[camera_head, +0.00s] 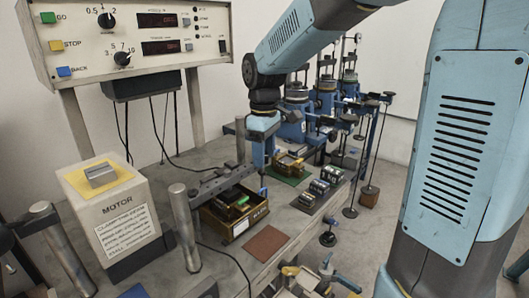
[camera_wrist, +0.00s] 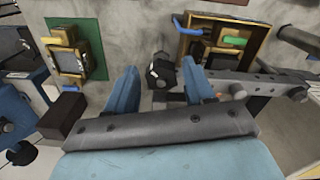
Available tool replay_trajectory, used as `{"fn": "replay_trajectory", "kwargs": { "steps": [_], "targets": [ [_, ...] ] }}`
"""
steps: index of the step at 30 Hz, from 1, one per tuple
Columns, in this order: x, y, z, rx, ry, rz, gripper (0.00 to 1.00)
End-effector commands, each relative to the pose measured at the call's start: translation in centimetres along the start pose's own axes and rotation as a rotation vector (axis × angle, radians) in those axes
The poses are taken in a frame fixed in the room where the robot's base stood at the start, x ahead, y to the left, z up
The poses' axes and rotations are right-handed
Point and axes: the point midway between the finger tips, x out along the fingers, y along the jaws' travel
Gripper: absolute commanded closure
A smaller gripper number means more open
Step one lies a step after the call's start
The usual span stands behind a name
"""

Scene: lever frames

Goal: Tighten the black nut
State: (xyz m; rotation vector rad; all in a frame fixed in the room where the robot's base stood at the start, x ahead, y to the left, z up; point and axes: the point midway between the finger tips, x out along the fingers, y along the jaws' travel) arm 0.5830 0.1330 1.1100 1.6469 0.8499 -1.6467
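In the wrist view, a black nut (camera_wrist: 160,70) lies just beyond and between the two blue fingertips of my gripper (camera_wrist: 160,82). The fingers are apart, with a gap on both sides of the nut. A grey perforated bar (camera_wrist: 262,82) runs from near the nut to the right. In the head view, my gripper (camera_head: 262,186) points down at the end of the bar (camera_head: 222,181), over the bench. The nut is too small or hidden to make out there.
A brown open box (camera_head: 228,232) with small parts stands beside the bar. A green mat (camera_head: 290,178) with a yellowish fixture lies behind. A motor box (camera_head: 118,215) and metal posts (camera_head: 185,225) stand left. Blue lever frames (camera_head: 296,115) with hanging rods stand at the back right.

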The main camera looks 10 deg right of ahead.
Motion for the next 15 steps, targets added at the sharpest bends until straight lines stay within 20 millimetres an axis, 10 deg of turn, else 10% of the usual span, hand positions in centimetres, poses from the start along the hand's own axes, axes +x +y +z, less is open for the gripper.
{"fn": "replay_trajectory", "kwargs": {
  "steps": [15],
  "targets": [
    [-0.04,0.04,0.0,0.001,0.001,0.001,0.95]
  ]
}}
